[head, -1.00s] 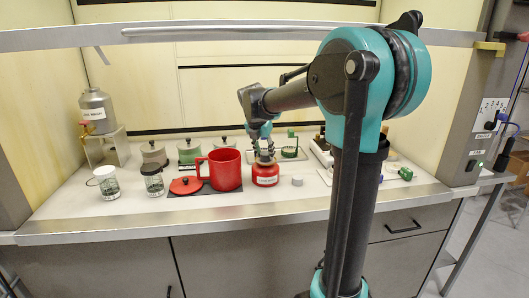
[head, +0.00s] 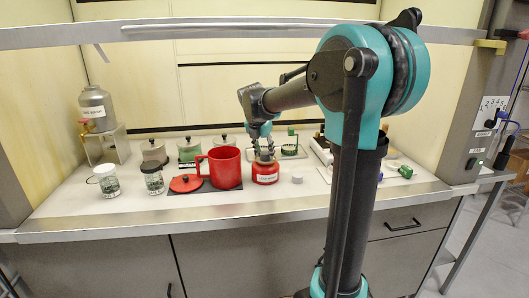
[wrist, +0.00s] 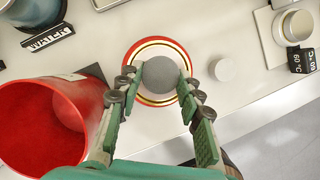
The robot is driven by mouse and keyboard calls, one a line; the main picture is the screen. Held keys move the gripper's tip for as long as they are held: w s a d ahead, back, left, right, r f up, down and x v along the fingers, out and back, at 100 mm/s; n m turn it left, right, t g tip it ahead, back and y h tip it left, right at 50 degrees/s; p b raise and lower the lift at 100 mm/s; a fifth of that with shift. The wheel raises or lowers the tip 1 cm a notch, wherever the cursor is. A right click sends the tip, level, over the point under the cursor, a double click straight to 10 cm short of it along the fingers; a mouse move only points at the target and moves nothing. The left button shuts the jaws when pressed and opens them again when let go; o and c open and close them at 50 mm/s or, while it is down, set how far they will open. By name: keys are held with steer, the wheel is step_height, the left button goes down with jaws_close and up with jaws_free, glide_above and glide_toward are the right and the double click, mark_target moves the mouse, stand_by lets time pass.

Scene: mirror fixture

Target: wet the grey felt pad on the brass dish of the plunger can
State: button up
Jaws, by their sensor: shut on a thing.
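The plunger can (head: 265,175) is a small red can with a pale label, on the bench right of a big red mug. In the wrist view I look down on its red rim (wrist: 133,52) and the brass dish (wrist: 143,49), which shows as a brass ring. The grey felt pad (wrist: 160,73) is a round dark grey disc centred over the dish. I cannot tell whether the pad touches the dish.
The red mug (head: 225,168) stands close on the left, with a red lid (head: 186,183) beside it. A small white puck (wrist: 222,69) lies just right of the can. Glass jars (head: 153,181) stand further left, lidded canisters (head: 189,150) behind. The bench front is clear.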

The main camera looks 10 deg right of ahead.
mark_target(265, 153)
steer(key=shift+r, duration=3.5)
